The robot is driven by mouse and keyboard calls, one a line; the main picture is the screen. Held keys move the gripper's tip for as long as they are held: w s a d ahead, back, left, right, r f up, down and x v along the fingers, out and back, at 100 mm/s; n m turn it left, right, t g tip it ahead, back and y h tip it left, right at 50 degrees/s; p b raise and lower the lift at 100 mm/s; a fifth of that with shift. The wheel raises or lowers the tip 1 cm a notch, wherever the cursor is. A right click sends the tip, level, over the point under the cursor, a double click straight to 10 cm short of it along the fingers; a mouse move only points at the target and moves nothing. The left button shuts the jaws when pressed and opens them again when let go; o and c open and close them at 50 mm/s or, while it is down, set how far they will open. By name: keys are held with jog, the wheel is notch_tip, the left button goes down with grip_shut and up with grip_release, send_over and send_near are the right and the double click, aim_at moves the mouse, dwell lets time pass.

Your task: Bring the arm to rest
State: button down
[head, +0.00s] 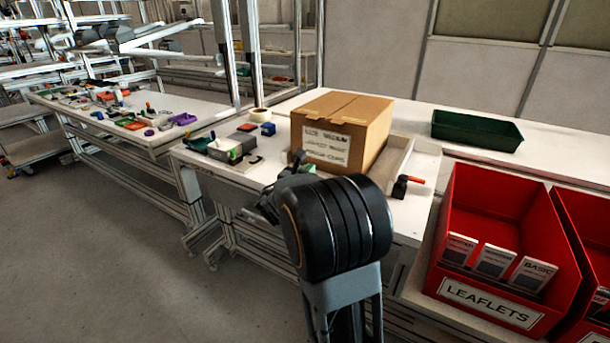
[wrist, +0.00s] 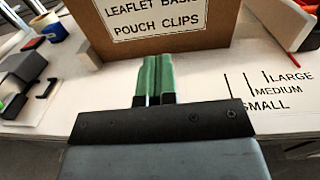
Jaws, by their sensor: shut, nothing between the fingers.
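My gripper (wrist: 154,80) shows in the wrist view with its two green fingers together and nothing between them. It points toward the front of a cardboard box (wrist: 185,20), above the white table top (wrist: 215,100). I cannot tell whether the fingertips touch the box. In the head view my arm (head: 338,225) is folded in front of the table, and its black joint hides part of the table edge. The cardboard box (head: 345,125) stands closed on the table just beyond the arm, with a printed label on its front.
Red leaflet bins (head: 495,245) stand at the right. A green tray (head: 477,130) is on the back table. A black and orange tool (head: 405,186) lies right of the box. Small parts and a tape roll (head: 260,115) lie left. The floor (head: 110,235) at left is clear.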

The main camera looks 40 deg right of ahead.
jog(key=shift+v, duration=1.15)
jog(key=s+a+r+m+g+y+p, duration=0.25)
jog(key=s+r+m+g+p, duration=0.2)
jog(key=s+m+p, duration=0.25)
jog(key=s+a+r+m+y+p, duration=0.3)
jog(key=a+m+y+p, duration=0.1)
jog(key=a, duration=0.3)
jog(key=s+a+r+m+y+p, duration=0.3)
jog(key=s+a+m+y+p, duration=0.1)
jog(key=a+m+y+p, duration=0.1)
jog(key=s+a+r+m+y+p, duration=0.3)
jog(key=s+a+m+y+p, duration=0.1)
jog(key=a, duration=0.5)
jog(key=m+y+p, duration=0.1)
jog(key=m+p, duration=0.1)
jog(key=m, duration=0.1)
jog(key=shift+s+a+r, duration=0.2)
jog(key=shift+a+r, duration=0.15)
jog(key=shift+a, duration=0.05)
